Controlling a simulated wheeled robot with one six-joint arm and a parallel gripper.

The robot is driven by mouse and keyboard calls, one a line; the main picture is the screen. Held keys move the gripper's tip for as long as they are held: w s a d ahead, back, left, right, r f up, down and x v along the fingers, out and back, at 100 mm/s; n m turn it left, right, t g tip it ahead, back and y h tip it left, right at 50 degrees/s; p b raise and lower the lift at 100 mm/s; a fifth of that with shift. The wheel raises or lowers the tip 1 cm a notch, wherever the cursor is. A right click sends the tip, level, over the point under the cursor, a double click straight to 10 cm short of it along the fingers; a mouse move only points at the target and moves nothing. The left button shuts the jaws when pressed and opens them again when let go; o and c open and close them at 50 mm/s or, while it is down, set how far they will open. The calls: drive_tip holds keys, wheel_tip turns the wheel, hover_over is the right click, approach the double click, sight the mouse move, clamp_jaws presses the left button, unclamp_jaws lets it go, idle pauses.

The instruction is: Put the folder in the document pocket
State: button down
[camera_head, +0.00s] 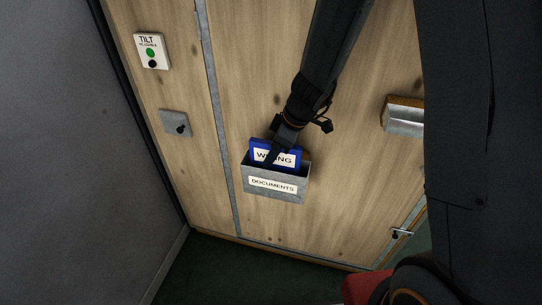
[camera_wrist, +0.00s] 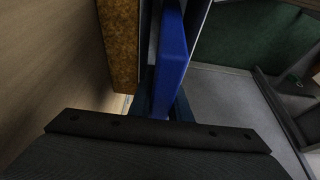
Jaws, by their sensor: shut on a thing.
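The blue folder (camera_head: 289,147) with a white label, partly covered and reading like "WIRING", stands upright in the mouth of the grey document pocket (camera_head: 274,197). The pocket is marked "DOCUMENTS" and is fixed to the wooden wall. The folder's lower part is hidden behind the pocket's front. My gripper (camera_head: 271,157) is at the folder's upper part, shut on it, just above the pocket. In the wrist view the folder (camera_wrist: 172,50) shows edge-on as a blue slab. Whether the folder touches the pocket's bottom cannot be seen.
A metal-fronted box (camera_head: 404,117) is on the wall to the right. A latch (camera_head: 401,233) sits lower right. The green floor (camera_head: 250,268) below is clear.

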drive_tip(key=shift+f, duration=0.15)
drive_tip(key=c, duration=1.9)
unclamp_jaws()
drive_tip(key=b+v, duration=0.1)
drive_tip(key=v, duration=1.1)
drive_tip(key=shift+b, duration=0.3)
drive_tip(key=shift+s+d, duration=0.1)
drive_tip(key=shift+s+d+f+m+g+h, duration=0.15)
drive_tip(key=shift+s+d+f+m+h, duration=0.45)
drive_tip(key=shift+s+d+m, duration=1.45)
drive_tip(key=shift+s+d+f+m+g+h, duration=0.1)
drive_tip(key=shift+s+d+f+m+h, duration=0.5)
drive_tip(key=shift+s+d+m, duration=1.4)
drive_tip(key=shift+s+d+f+m+g+h, duration=0.25)
drive_tip(key=shift+s+d+m+h, duration=0.8)
drive_tip(key=shift+s+m, duration=1.75)
